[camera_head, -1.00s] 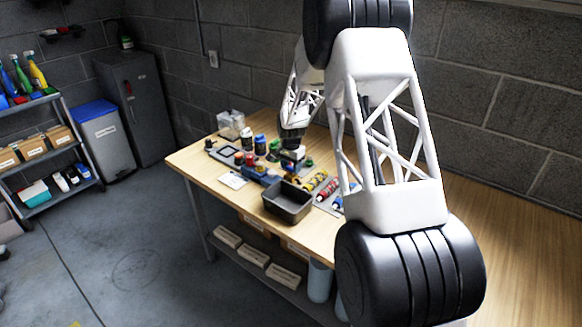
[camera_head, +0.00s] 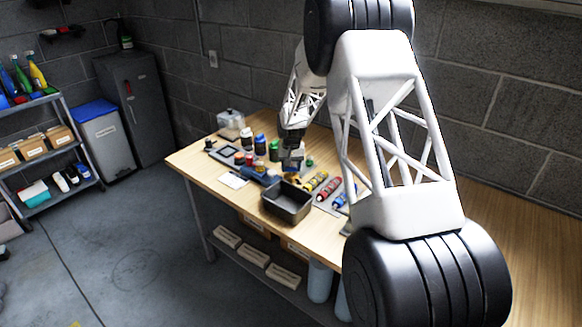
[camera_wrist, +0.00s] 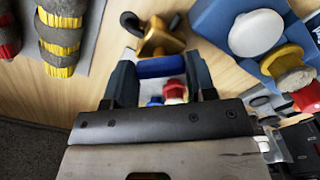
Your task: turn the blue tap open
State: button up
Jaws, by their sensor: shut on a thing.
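The gripper is shut on this handle, one finger at each end. In the head view my gripper (camera_head: 291,158) is low over the crowded middle of the workbench (camera_head: 190,160).
A blue block with a white knob (camera_wrist: 256,33) stands close to the right finger, with a yellow knob (camera_wrist: 288,62) and red parts next to it. Striped yellow and red cylinders (camera_wrist: 62,35) lie to the left. A dark open bin (camera_head: 287,201) sits at the bench's front.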

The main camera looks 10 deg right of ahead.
aim_at(291, 168)
jog(key=n, duration=0.4)
jog(key=shift+n, duration=0.3)
jog(key=n, duration=0.5)
jog(key=shift+r, duration=0.1)
jog(key=o, duration=0.9)
jog(key=shift+o, duration=0.2)
jog(key=shift+r, duration=3.85)
